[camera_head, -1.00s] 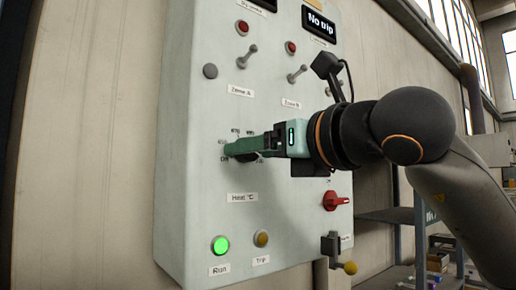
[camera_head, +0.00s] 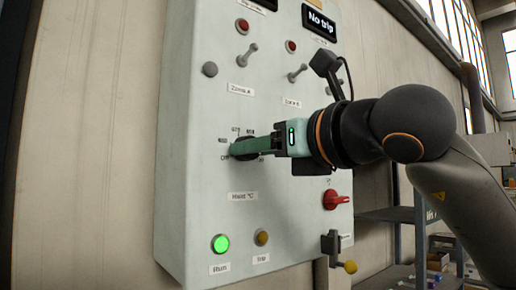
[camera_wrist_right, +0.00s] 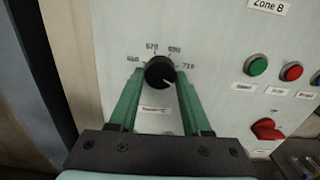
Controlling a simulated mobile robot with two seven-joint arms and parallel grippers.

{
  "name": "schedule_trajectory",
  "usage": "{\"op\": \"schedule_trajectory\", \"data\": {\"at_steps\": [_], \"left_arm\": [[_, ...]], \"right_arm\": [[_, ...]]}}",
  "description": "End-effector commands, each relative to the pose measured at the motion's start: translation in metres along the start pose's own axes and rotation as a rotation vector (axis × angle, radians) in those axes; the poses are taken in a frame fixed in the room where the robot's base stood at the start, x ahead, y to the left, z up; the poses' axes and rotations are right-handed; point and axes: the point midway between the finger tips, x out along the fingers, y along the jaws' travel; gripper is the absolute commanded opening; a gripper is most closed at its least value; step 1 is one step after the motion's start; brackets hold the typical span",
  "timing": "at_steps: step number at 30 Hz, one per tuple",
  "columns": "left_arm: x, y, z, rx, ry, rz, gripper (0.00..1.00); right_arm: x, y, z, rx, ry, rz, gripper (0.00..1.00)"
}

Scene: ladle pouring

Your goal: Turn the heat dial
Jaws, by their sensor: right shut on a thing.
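The heat dial is a round black knob (camera_wrist_right: 160,71) on the pale panel, with printed temperature marks around its upper side. A light line on its face points to the lower right in the wrist view. My right gripper (camera_wrist_right: 160,75) has its two green fingers on either side of the knob and is shut on it. In the head view my right gripper (camera_head: 240,150) reaches in from the right, and its fingers hide much of the dial (camera_head: 247,139). The "Heat °C" label (camera_head: 243,196) is below it. My left gripper is in neither view.
The panel (camera_head: 190,185) also carries toggle switches (camera_head: 248,53) above, a red rotary knob (camera_head: 336,199) at lower right, a lit green Run lamp (camera_head: 220,243), a yellow Trip lamp (camera_head: 261,237) and a lever with a yellow ball (camera_head: 350,267). Shelving stands at right.

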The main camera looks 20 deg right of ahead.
Motion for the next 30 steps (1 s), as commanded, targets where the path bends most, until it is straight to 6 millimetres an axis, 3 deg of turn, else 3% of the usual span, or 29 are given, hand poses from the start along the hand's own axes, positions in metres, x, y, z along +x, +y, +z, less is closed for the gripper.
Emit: {"op": "schedule_trajectory", "data": {"at_steps": [8,30], "left_arm": [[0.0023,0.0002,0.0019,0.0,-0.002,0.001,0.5],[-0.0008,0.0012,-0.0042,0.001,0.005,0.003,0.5]], "right_arm": [[-0.0002,0.0001,0.0001,-0.168,-0.002,0.001,0.0],[-0.0003,-0.0016,0.0026,-0.866,-0.003,-0.001,0.0]]}}
